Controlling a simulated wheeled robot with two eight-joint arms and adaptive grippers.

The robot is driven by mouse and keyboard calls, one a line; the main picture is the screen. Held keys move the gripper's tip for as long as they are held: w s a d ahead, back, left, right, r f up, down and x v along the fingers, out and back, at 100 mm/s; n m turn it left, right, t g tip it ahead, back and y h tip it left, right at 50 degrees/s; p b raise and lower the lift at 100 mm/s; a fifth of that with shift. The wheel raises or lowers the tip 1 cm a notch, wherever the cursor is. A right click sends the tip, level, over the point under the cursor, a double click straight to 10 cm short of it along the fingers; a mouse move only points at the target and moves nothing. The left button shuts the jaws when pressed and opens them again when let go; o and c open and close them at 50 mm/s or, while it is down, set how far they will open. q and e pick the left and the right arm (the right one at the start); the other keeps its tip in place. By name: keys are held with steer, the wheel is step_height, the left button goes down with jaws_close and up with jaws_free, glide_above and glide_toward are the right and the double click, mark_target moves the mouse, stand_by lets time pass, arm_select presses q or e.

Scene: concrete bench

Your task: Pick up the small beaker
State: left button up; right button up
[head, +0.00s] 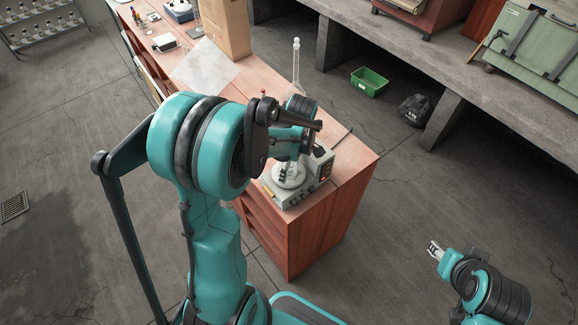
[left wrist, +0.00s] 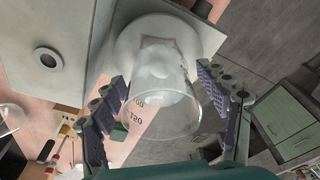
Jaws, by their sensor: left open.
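The small beaker (left wrist: 165,112) is clear glass with dark volume marks, seen in the left wrist view over a round white plate (left wrist: 128,47). My left gripper (left wrist: 163,100) is open, with one dark padded finger on each side of the beaker. I see a gap on the right side; on the left the finger is close, and I cannot tell if it touches. In the head view my left arm largely hides the beaker above the grey hotplate device (head: 318,172) at the bench end. My right gripper (head: 437,250) is away from the bench, too small to tell its opening.
A tall glass flask (head: 296,68) stands behind my left arm on the wooden bench (head: 355,157). A cardboard box (head: 227,28) and a pale sheet (head: 204,66) are further back. A green crate (head: 369,82) and a black bag (head: 416,109) lie on the floor.

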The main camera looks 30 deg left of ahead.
arm_select(q)
steer(key=c, duration=1.4)
steer(key=shift+r, duration=0.1)
